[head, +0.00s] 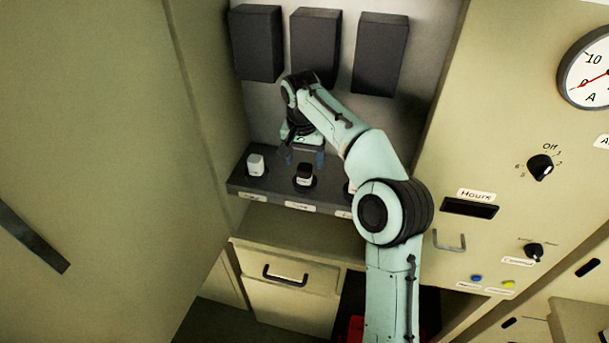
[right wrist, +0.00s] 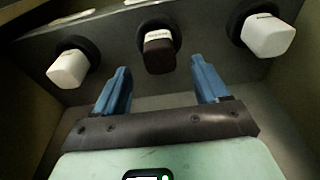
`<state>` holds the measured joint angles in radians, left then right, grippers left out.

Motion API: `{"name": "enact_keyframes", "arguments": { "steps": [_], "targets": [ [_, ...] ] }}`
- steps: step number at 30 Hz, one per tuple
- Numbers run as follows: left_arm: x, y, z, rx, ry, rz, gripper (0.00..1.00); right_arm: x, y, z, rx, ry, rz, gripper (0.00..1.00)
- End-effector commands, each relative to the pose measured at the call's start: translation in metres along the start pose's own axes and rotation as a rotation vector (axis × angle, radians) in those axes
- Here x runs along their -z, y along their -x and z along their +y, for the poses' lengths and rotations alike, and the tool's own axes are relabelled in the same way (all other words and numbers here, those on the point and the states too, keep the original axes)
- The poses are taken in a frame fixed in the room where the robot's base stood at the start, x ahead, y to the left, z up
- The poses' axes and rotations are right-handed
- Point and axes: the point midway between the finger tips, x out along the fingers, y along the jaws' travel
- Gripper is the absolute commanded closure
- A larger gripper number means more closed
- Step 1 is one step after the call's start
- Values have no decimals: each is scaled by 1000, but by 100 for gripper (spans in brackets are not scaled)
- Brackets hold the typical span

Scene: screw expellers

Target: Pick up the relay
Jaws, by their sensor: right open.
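Three small relay-like blocks sit in round dark sockets on a dark shelf panel (head: 280,189). One is white (head: 255,164) on the left, one is black with a pale label (head: 304,174) in the middle. The right one is white and mostly hidden by my arm in the head view, but shows clearly in the right wrist view (right wrist: 268,36). My right gripper (head: 304,157) is open and empty, its blue fingers just short of the black block. In the right wrist view the black block (right wrist: 159,54) lies between the lines of the two fingers, beyond their tips. My left gripper is out of view.
Three dark boxes (head: 256,43) hang on the wall above the panel. A cabinet door (head: 100,150) stands at the left. A front with knobs (head: 540,167) and a gauge (head: 592,80) is at the right. A drawer (head: 286,290) is below.

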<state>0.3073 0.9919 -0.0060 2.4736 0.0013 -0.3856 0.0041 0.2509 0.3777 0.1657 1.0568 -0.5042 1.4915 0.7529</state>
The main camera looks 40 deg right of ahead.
Motion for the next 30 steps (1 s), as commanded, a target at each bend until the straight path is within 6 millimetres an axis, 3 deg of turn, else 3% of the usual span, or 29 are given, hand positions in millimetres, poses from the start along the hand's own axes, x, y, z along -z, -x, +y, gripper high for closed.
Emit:
{"name": "enact_keyframes", "arguments": {
  "steps": [5, 13, 22, 23, 28, 30],
  "targets": [
    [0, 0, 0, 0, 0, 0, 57, -1, -12, 0, -1, 0, -2, 27],
    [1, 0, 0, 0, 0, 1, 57, -4, -50, 0, 0, 0, -1, 27],
    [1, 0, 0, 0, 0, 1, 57, -4, -56, 0, 2, 0, 1, 27],
    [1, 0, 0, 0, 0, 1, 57, -4, -56, 0, 2, 0, 1, 30],
    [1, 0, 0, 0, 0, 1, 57, -4, -56, 0, 1, 0, 1, 84],
    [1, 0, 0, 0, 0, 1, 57, -4, -56, 0, 2, 0, 1, 84]
  ]
}}
